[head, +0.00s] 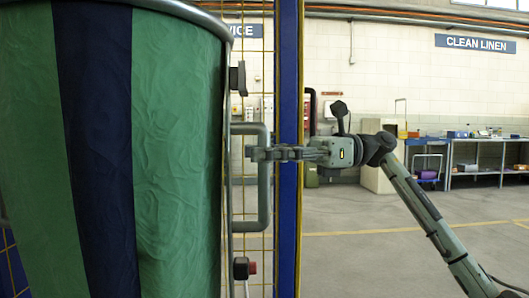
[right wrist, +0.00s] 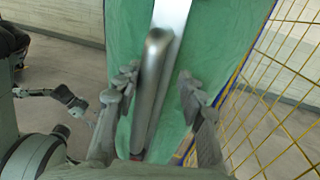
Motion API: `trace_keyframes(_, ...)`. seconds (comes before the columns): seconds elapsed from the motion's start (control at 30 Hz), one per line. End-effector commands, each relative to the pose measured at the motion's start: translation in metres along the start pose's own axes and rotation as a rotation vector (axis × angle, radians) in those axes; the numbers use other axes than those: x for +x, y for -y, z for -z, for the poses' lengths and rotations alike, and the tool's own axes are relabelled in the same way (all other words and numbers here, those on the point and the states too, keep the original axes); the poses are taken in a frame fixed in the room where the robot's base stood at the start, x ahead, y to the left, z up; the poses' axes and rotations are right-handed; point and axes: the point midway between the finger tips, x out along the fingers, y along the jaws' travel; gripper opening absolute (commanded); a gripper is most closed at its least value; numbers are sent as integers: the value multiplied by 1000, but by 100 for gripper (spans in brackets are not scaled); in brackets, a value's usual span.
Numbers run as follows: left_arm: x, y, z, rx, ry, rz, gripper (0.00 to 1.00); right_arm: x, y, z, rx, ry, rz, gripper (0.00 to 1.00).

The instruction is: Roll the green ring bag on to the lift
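The green ring bag (head: 178,150), green with a dark navy stripe, hangs from a round metal rim and fills the left of the head view. A grey metal handle (head: 265,205) stands at its right side. My right gripper (head: 258,153) is at the handle's upright bar. In the right wrist view its two fingers (right wrist: 158,88) are on either side of the handle bar (right wrist: 151,95), with a visible gap on the right side; they look open around it. An arm that looks like my left, with its gripper (right wrist: 78,106), shows small there; its fingers are unclear.
A blue post (head: 289,120) with yellow edging and yellow mesh (right wrist: 272,95) stands right beside the bag. Shelving (head: 478,160) is at the back right under a CLEAN LINEN sign (head: 475,43). Open floor (head: 400,255) lies to the right.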

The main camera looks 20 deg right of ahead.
Motion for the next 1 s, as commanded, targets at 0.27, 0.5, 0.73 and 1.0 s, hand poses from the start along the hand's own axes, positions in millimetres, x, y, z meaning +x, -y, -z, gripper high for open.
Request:
trace_keyframes(0.27,0,0,0,0,-1,1,40,-27,1,0,3,0,3,39)
trace_keyframes(0.5,0,0,0,0,0,0,40,-79,1,0,1,1,5,39)
trace_keyframes(0.73,0,0,0,0,0,0,40,-113,1,-1,0,1,3,39)
trace_keyframes(1.0,0,0,0,0,0,0,40,-121,0,0,-1,0,0,39)
